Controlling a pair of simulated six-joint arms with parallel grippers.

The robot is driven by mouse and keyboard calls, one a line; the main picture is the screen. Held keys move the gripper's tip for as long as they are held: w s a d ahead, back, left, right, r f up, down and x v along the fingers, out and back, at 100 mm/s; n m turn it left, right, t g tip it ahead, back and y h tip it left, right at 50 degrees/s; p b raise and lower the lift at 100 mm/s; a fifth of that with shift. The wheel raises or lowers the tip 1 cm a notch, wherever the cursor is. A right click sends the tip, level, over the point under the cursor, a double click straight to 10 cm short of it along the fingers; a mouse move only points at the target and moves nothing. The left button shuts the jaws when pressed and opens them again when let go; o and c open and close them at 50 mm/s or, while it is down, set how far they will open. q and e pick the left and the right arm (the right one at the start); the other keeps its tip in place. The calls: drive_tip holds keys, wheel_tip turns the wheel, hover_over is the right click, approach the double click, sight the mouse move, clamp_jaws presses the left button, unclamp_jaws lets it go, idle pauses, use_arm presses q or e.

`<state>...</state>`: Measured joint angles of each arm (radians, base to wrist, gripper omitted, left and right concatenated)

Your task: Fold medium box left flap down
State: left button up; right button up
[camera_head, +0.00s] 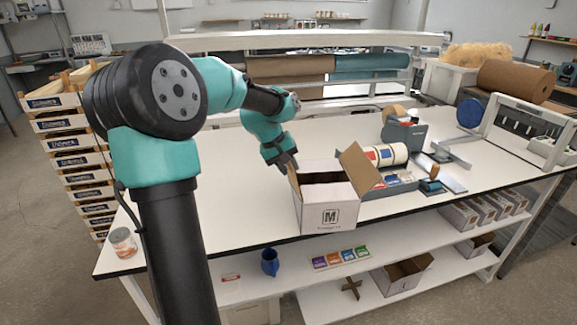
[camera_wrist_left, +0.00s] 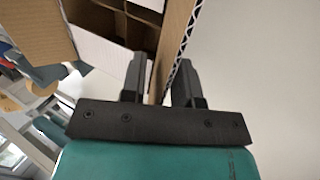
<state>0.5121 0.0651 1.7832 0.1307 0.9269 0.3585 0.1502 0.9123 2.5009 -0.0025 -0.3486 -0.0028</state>
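The medium box (camera_head: 327,208), white outside with an "M" label, stands on the white table. Its right flap (camera_head: 359,168) stands up and leans outward. Its left flap shows edge-on in the left wrist view (camera_wrist_left: 177,42), brown with a corrugated edge. My left gripper (camera_head: 291,166) is at the box's left side in the head view. In the left wrist view its two fingers (camera_wrist_left: 160,80) are apart, with the flap's brown cardboard between them; a gap shows, so it is not clamped. Brown dividers (camera_wrist_left: 133,30) show inside the box. My right gripper is in neither view.
A grey tape dispenser (camera_head: 403,133), label rolls (camera_head: 387,155) and small colored packs (camera_head: 395,181) sit right of the box. A jar (camera_head: 122,242) stands at the table's front left corner. The table left of the box is clear.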

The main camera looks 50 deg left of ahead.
use_arm(q)
drive_tip(key=shift+c, duration=0.2)
clamp_jaws()
idle(0.4)
